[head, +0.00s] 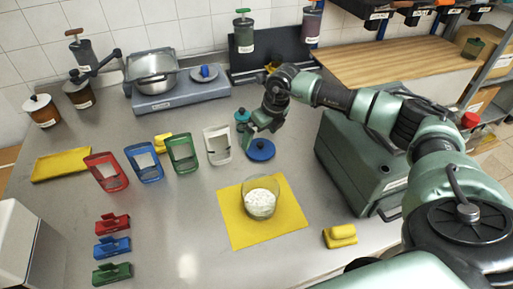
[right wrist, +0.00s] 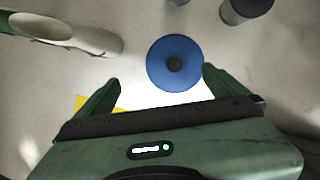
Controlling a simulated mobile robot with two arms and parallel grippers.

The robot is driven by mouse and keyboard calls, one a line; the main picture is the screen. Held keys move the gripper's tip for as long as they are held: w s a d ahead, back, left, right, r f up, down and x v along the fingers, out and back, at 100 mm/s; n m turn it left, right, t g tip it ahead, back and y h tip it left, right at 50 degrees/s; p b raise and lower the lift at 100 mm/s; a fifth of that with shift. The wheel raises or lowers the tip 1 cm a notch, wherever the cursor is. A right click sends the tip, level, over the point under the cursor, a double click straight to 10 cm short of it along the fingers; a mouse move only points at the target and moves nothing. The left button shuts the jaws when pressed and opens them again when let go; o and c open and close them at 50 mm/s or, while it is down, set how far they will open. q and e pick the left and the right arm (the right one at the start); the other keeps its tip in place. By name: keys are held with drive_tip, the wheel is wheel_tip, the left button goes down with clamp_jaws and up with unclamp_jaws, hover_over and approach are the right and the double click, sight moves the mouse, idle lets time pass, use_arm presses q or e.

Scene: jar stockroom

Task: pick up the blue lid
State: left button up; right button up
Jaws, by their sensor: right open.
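The blue lid (head: 261,150) is a round disc with a dark knob, lying flat on the grey counter behind the yellow mat (head: 229,219). In the right wrist view the lid (right wrist: 174,50) sits just beyond the fingertips, roughly centred between them and slightly to the right. My right gripper (head: 260,134) is open and empty above the counter by the lid; in its wrist view (right wrist: 160,82) both green fingers are spread apart, with nothing between their pads. A glass jar (head: 260,197) with white contents stands open on the yellow mat. My left gripper is not in view.
A white-framed stand (head: 217,146) is close left of the lid, beside green, blue and red ones. A small teal item (head: 243,116) is near my gripper. A green box (head: 363,163) stands right. A yellow block (head: 340,237) lies in front. The front counter is fairly clear.

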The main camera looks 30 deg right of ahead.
sight(261, 144)
drive_tip(key=shift+d+h, duration=0.3)
drive_tip(key=shift+d, duration=0.65)
drive_tip(key=shift+d+f, duration=0.15)
drive_tip(key=shift+f, duration=0.1)
drive_tip(key=p+x, duration=0.2)
drive_tip(key=x, duration=0.3)
drive_tip(key=shift+w+f, duration=0.15)
drive_tip(key=shift+f, duration=0.1)
drive_tip(key=shift+w+f, duration=0.2)
drive_tip(key=shift+f, duration=0.4)
drive_tip(key=c, duration=1)
